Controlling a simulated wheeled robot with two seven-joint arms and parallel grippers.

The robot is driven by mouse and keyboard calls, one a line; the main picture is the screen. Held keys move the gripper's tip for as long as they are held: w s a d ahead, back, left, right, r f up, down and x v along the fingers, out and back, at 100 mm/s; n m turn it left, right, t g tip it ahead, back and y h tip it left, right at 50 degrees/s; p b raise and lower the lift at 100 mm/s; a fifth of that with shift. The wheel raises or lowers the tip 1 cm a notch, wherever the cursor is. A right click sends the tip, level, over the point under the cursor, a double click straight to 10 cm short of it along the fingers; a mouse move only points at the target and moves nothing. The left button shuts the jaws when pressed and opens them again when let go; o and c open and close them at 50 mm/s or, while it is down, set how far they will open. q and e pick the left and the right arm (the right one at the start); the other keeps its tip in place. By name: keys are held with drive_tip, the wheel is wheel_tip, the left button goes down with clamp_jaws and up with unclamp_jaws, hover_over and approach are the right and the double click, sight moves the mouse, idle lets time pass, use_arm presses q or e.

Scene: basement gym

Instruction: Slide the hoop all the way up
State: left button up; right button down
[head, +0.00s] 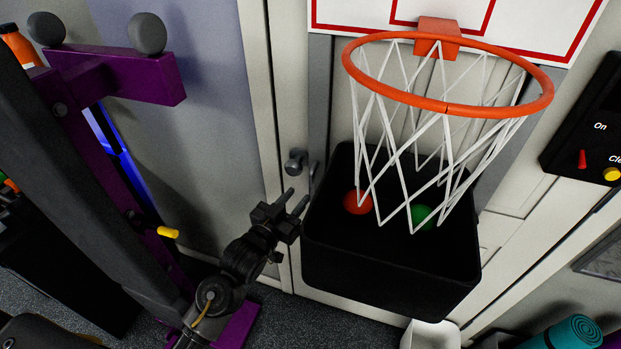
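The hoop is an orange rim (548,92) with a white net (440,150), fixed by an orange bracket (437,36) to a white backboard (540,20) with red lines. It hangs in front of a pale door, above a black bin. My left gripper (294,200) is left of the bin, lower than the hoop and apart from it. Its two fingers are spread and nothing is between them. My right gripper is not in view.
The black bin (390,275) holds a red ball (357,202) and a green ball (422,216). A grey door handle (296,161) is just above my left gripper. A purple rack (125,75) stands left. A black panel (590,125) reads "On". A teal rolled mat (575,332) lies lower right.

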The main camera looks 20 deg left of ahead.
sight(310, 181)
use_arm(q)
drive_tip(key=p+x, duration=0.1)
drive_tip(key=x, duration=0.7)
drive_tip(key=shift+w+d, duration=0.15)
drive_tip(key=shift+w, duration=0.1)
clamp_jaws()
